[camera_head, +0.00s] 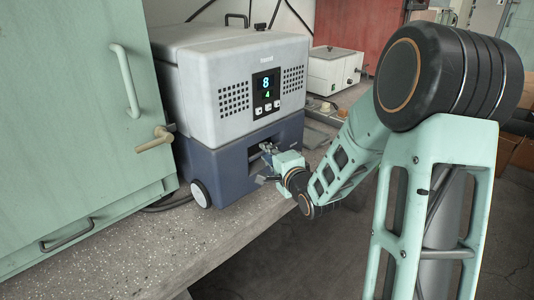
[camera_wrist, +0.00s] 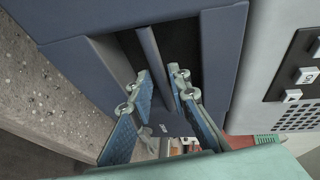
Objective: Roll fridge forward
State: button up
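The fridge (camera_head: 235,90) is a boxy portable cooler with a light grey upper body, a blue base and a lit display reading 8 and 4. It stands upright on the concrete bench, with a white wheel (camera_head: 201,194) at its lower left. A recess in the blue base holds a bar handle (camera_wrist: 150,50). My gripper (camera_head: 267,150) is at this recess on the front. In the wrist view my gripper (camera_wrist: 158,73) has its two blue-padded fingers apart, with the bar running between the tips. I see gaps beside the bar; contact is not clear.
A green cabinet (camera_head: 70,120) with a handle and a tan latch stands close on the fridge's left. A white box (camera_head: 333,72) sits behind to the right. The bench top (camera_head: 150,245) is bare in front, and its front edge lies close below my gripper.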

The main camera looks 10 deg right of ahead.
jog(key=v, duration=0.7)
jog(key=shift+w, duration=0.1)
